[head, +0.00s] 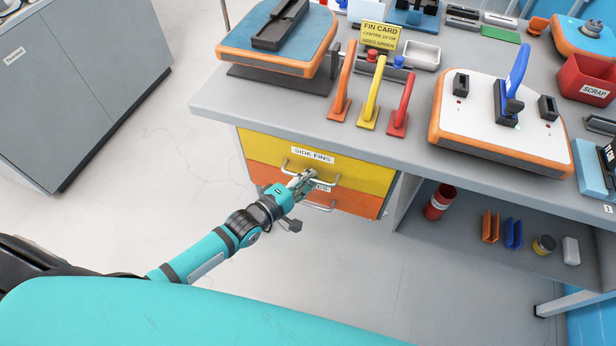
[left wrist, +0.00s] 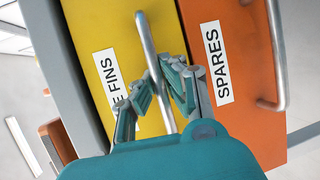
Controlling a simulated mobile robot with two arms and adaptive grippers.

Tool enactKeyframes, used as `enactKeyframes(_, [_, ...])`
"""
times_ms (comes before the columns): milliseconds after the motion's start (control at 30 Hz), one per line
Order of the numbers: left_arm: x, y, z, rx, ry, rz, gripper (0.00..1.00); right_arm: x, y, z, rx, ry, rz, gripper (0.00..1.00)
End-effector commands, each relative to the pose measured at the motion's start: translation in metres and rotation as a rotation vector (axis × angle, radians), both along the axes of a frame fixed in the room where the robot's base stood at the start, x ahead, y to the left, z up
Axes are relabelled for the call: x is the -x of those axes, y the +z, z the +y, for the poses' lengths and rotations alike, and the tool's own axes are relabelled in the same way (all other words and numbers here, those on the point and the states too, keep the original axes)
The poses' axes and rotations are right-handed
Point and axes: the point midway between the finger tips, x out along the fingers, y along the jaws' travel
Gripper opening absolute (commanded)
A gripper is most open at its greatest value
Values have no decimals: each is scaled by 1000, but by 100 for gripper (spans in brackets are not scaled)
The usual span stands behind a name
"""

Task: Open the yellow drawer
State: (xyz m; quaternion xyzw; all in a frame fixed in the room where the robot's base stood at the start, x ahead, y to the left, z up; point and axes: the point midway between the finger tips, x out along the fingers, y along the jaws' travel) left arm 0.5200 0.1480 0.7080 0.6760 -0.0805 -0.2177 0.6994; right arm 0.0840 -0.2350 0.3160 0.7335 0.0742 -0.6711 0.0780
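The yellow drawer (head: 362,172), labelled SIDE FINS, is the upper drawer under the workbench and sits flush in its cabinet. It also shows in the left wrist view (left wrist: 93,22). Its curved metal handle (left wrist: 143,38) stands out from the front. My left gripper (head: 304,178) is at this handle. In the left wrist view my left gripper's fingers (left wrist: 160,80) lie on either side of the bar, their tips very close to it. I cannot tell whether they press on it. My right gripper is not in view.
An orange drawer (head: 362,203), labelled SPARES, is directly below, with its own handle (left wrist: 277,60) close to my left gripper. The workbench (head: 220,98) overhangs the drawers and carries boards and coloured fins. Open floor (head: 190,150) lies left of the drawers; a grey cabinet (head: 75,85) stands beyond.

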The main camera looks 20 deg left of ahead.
Motion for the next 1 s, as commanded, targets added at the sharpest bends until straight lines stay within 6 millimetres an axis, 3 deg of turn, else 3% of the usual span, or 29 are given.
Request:
enactKeyframes(267, [2, 1, 0, 4, 1, 0, 0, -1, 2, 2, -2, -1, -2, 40])
enactKeyframes(467, [23, 3, 1, 6, 2, 3, 0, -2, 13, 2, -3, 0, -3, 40])
enactKeyframes(667, [66, 4, 3, 4, 2, 7, 0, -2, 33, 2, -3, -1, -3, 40])
enactKeyframes(1000, [160, 3, 6, 4, 2, 4, 0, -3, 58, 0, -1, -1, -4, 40])
